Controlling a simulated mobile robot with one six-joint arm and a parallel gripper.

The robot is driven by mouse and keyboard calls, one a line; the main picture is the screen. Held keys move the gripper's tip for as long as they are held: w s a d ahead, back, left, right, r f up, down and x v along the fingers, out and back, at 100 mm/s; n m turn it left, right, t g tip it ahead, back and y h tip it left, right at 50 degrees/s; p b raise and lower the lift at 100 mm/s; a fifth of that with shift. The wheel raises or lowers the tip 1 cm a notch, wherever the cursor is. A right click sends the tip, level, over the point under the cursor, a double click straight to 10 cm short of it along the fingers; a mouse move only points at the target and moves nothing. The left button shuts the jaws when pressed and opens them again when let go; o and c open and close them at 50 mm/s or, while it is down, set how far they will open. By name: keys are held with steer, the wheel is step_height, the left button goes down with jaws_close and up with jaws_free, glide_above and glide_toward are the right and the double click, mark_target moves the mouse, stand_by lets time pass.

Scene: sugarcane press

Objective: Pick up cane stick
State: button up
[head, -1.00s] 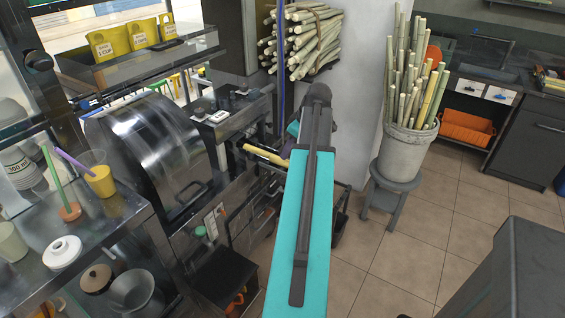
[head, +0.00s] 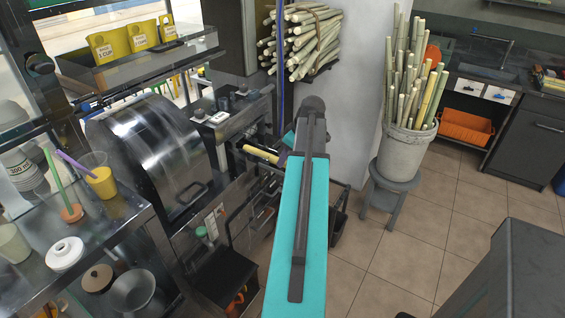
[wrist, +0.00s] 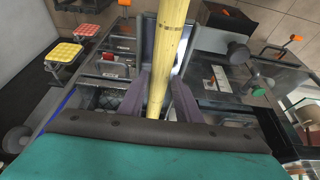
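The cane stick is a pale yellow rod (head: 262,155). In the head view its left end sticks out beside the press, and my arm hides its right part. In the wrist view the cane stick (wrist: 170,45) runs from the top edge down between the two fingers of my gripper (wrist: 160,82). The fingers stand on either side of the stick, with a narrow gap showing on its right side. My gripper looks open around the stick. In the head view my gripper is mostly hidden behind my arm.
The metal press (head: 150,150) stands left of the stick. A bucket of canes (head: 405,152) stands on a grey stool (head: 392,180) to the right. Bundled canes (head: 305,42) hang behind. Cups and bowls crowd the left counter (head: 120,215). Tiled floor (head: 400,250) is open at right.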

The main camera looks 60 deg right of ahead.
steer(key=shift+w+f, duration=0.25)
steer(key=shift+f, duration=0.45)
jaws_close()
